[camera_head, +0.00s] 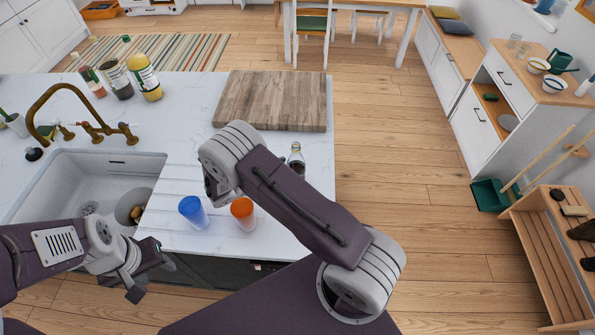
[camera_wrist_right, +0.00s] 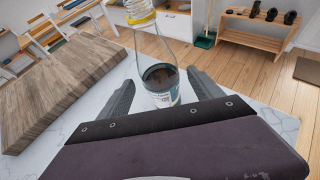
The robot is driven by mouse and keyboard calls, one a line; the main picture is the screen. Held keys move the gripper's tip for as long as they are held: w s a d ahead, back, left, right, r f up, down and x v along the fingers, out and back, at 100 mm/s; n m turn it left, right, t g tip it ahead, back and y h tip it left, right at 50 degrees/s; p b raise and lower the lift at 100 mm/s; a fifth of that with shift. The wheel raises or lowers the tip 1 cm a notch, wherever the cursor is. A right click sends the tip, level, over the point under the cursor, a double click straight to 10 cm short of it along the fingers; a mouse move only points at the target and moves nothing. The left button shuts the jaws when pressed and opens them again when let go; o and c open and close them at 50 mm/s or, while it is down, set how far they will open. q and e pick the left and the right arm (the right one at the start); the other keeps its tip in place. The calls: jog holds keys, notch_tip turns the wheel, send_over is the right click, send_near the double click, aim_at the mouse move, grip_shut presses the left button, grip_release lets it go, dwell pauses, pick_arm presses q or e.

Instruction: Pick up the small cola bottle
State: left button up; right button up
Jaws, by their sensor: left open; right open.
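The small cola bottle (camera_head: 297,158) stands upright on the white counter in the head view, just beyond my right forearm, which hides its lower part. In the right wrist view the bottle (camera_wrist_right: 155,48) is clear with dark liquid low inside and a yellow band near the top. My right gripper (camera_wrist_right: 160,80) is open, with one finger on each side of the bottle. I cannot tell whether either finger touches it. In the head view its fingers are hidden behind my arm. My left gripper (camera_head: 143,277) is open and empty, low by the sink's front edge.
A blue cup (camera_head: 193,212) and an orange cup (camera_head: 243,212) stand near the counter's front edge. A wooden board (camera_head: 272,100) lies behind the bottle. The sink (camera_head: 60,180) is at left, with several jars (camera_head: 145,77) beyond it. The counter's right edge is near the bottle.

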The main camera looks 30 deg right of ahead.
aim_at(303, 164)
jog(key=shift+w+d+f+p, duration=0.1)
jog(key=shift+d+f+p, duration=0.15)
jog(key=shift+d, duration=0.2)
jog(key=p+x, duration=0.1)
jog(key=x, duration=0.1)
jog(key=r+p+x, duration=0.1)
jog(key=p+x, duration=0.1)
jog(key=x, duration=0.1)
jog(key=shift+d, duration=0.2)
jog(key=shift+w+d+f, duration=0.1)
jog(key=shift+d+f, duration=0.1)
jog(key=shift+d, duration=0.1)
jog(key=shift+f, duration=0.1)
jog(key=shift+a, duration=0.2)
jog(key=shift+c, duration=0.3)
jog(key=shift+d, duration=0.1)
grip_shut()
pick_arm(q)
jog(key=r, duration=0.4)
jog(key=shift+a+r, duration=0.2)
jog(key=shift+f, duration=0.1)
